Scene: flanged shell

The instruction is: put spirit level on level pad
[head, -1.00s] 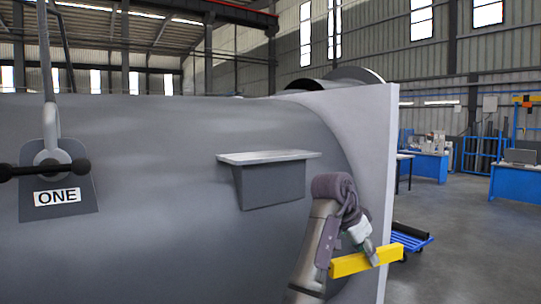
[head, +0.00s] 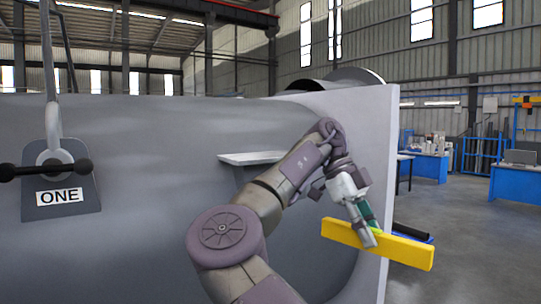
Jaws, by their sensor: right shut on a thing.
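The spirit level is a long yellow bar (head: 400,250) at the lower right of the head view. My right gripper (head: 368,238) is shut on it near its middle-left part, and the bar tilts down to the right in the picture. The level pad (head: 245,158) is a flat grey ledge on a bracket on the big grey shell. My right arm now covers the pad's right part and most of its bracket. The held level is lower than the pad and to its right, apart from it. My left gripper is not in view.
The grey shell (head: 120,135) fills the left and middle, with a pale flange (head: 378,125) at its right end. A lifting lug marked ONE (head: 60,190) with a shackle is at the left. Blue workbenches (head: 515,187) stand far right, with open floor before them.

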